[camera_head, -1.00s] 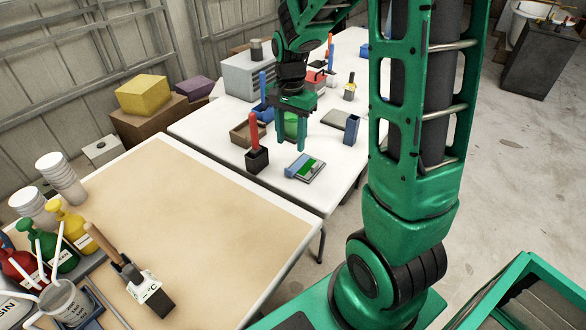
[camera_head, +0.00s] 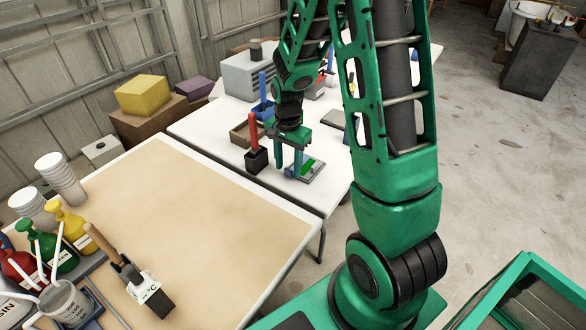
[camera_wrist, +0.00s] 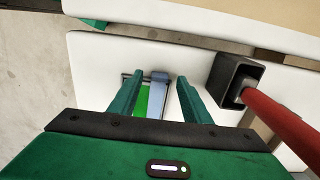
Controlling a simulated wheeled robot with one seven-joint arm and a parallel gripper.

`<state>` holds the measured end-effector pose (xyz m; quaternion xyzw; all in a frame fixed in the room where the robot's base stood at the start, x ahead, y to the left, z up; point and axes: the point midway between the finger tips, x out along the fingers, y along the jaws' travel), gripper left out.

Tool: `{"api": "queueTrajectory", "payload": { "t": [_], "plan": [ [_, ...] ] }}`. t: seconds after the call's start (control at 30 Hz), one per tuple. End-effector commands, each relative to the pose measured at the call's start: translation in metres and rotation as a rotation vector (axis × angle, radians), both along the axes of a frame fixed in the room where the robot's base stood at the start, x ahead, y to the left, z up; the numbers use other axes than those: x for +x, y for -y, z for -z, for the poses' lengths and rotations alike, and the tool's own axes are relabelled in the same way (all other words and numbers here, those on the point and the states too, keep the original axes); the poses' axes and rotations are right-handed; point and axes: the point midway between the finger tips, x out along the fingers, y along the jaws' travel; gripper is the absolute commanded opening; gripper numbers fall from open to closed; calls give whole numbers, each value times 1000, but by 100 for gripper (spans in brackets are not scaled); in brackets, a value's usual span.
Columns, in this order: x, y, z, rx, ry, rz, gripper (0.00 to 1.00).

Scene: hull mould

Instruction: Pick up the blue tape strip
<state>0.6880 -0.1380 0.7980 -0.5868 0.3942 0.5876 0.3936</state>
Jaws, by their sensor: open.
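The blue tape strip (camera_wrist: 157,98) shows in the wrist view, beside a green strip (camera_wrist: 141,99) on a small dark-edged tray (camera_wrist: 125,75). My gripper (camera_wrist: 156,80) is open, with one green finger on each side of the strips and nothing held. In the head view, my gripper (camera_head: 288,174) is low over the tray at the near edge of the white table, and its fingers partly hide the blue strip. I cannot tell the exact gap between fingertips and strip.
A dark holder with a red-handled tool (camera_head: 256,154) stands close to the left of my gripper; its red handle (camera_wrist: 283,118) also shows in the wrist view. A brown open box (camera_head: 243,133) lies behind it. The tan-topped table (camera_head: 190,205) is largely bare.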

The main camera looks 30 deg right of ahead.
Motion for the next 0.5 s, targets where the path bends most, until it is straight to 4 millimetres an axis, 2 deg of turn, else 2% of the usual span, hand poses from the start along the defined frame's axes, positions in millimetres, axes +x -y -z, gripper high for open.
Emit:
{"api": "queueTrajectory", "payload": {
  "t": [0.3, 0.4, 0.5],
  "plan": [
    [0, 0, 5, 0, 0, 0, 44],
    [0, 0, 5, 0, 0, 0, 20],
    [0, 0, 5, 0, 0, 0, 0]
  ]
}}
